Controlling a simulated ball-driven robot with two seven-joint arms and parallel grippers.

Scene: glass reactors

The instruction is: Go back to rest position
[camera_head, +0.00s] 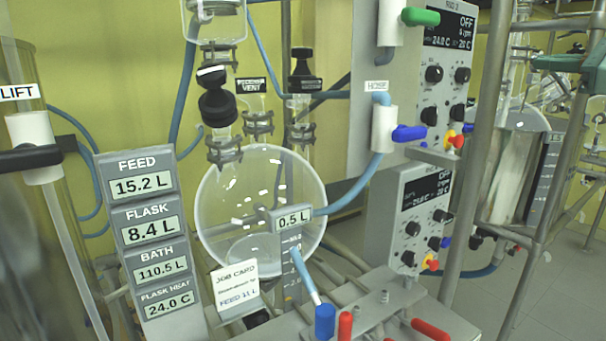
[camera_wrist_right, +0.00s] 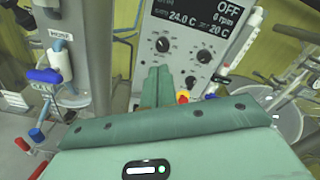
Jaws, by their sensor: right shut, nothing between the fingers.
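My right gripper (camera_head: 542,63) is at the right edge of the head view, a teal shape in front of the right-hand glassware and metal posts. In the right wrist view its teal fingers (camera_wrist_right: 156,86) are together and empty, pointing at a grey control box (camera_wrist_right: 190,40) with knobs and a display reading OFF. I cannot tell how far the fingers are from the box. My left gripper is not in view.
A round glass flask (camera_head: 225,190) stands mid-view, with a FEED/FLASK/BATH readout panel (camera_head: 130,200) to its left. Metal posts (camera_head: 480,130) rise near my right gripper. A blue valve handle (camera_head: 408,133) and red handles (camera_head: 430,329) stick out. Grey floor (camera_head: 555,290) shows at lower right.

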